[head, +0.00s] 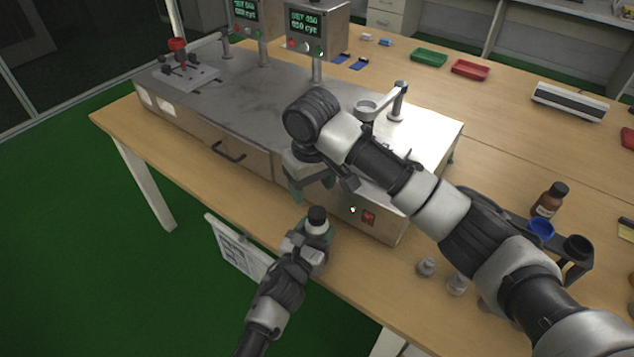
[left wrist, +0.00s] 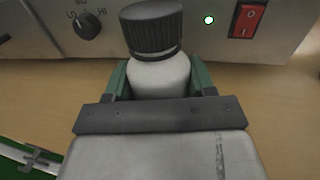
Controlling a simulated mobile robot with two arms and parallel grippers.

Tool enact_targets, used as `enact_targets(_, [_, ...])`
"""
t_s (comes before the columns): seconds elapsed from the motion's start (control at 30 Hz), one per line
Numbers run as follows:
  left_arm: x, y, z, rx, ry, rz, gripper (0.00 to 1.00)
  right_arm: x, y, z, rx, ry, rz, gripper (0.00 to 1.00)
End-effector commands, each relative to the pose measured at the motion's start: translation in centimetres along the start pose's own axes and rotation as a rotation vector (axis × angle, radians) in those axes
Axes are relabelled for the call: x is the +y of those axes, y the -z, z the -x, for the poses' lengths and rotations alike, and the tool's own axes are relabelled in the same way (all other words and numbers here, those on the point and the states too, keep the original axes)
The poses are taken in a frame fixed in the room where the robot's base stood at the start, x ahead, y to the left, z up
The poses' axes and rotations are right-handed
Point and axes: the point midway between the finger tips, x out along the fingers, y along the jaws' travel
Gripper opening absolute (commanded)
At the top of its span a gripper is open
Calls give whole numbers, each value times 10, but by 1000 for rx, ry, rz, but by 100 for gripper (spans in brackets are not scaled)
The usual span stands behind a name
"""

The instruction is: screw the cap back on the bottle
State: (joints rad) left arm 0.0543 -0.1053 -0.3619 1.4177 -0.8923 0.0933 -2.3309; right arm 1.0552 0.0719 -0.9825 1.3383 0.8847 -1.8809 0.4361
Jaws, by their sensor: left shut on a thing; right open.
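A pale bottle (head: 317,228) with a ribbed black cap (head: 317,214) stands upright in front of the grey machine. My left gripper (head: 318,235) is shut on the bottle's body. In the left wrist view, its green fingers flank the pale bottle (left wrist: 160,76). There the black cap (left wrist: 151,28) sits on top of the bottle and looks slightly tilted; I cannot tell how far its thread is engaged. My right gripper (head: 312,186) is open and empty, above and just behind the cap, apart from it.
The grey machine (head: 369,209) with a red switch stands close behind the bottle. A brown bottle (head: 547,202), a blue cup (head: 541,228) and small grey pieces (head: 426,267) are at the right. The table's front edge is near my left gripper.

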Motion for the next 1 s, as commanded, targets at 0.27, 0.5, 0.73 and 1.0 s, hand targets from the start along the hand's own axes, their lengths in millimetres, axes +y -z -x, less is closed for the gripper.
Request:
enact_targets(0.27, [0, 0, 0, 0, 0, 0, 0, 2, -2, 4, -5, 2, 654, 60])
enact_targets(0.5, [0, 0, 0, 0, 0, 0, 0, 4, -4, 6, -12, 10, 1215, 60])
enact_targets(0.73, [0, 0, 0, 0, 0, 0, 0, 5, -6, 7, -13, 23, 1684, 60])
enact_targets(1.0, [0, 0, 0, -1, 0, 0, 0, 6, -8, 7, -13, 35, 1946, 60])
